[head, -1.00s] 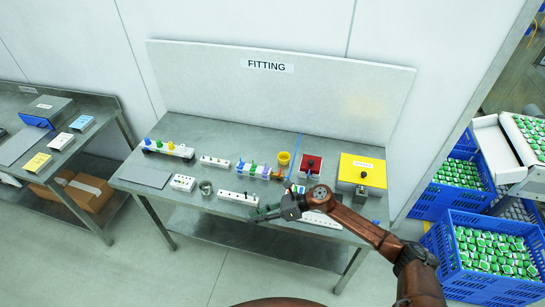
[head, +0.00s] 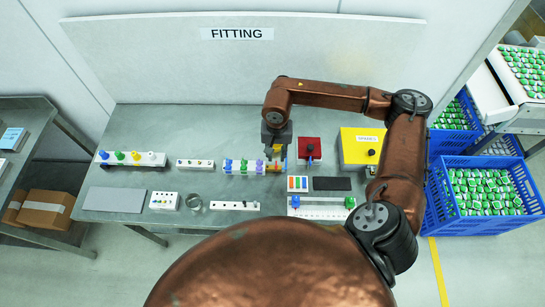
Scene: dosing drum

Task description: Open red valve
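A white rack with a row of coloured valve handles (head: 243,167) stands in the middle of the FITTING bench; blue, green and purple handles show. At its right end a small reddish-orange piece shows beside my fingers. It may be the red valve, but it is mostly hidden. My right gripper (head: 277,150) points down over this right end. Whether its fingers are apart, or touch anything, is not clear. A red box (head: 310,148) with a black knob stands just right of the gripper. My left gripper is not in view.
A yellow box (head: 361,147) with a black knob stands further right. Another rack with coloured knobs (head: 130,158) is at the left. In front lie a white ruled slide (head: 320,208), a metal ring (head: 194,202) and a grey plate (head: 115,199). Blue crates (head: 482,197) stand right of the bench.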

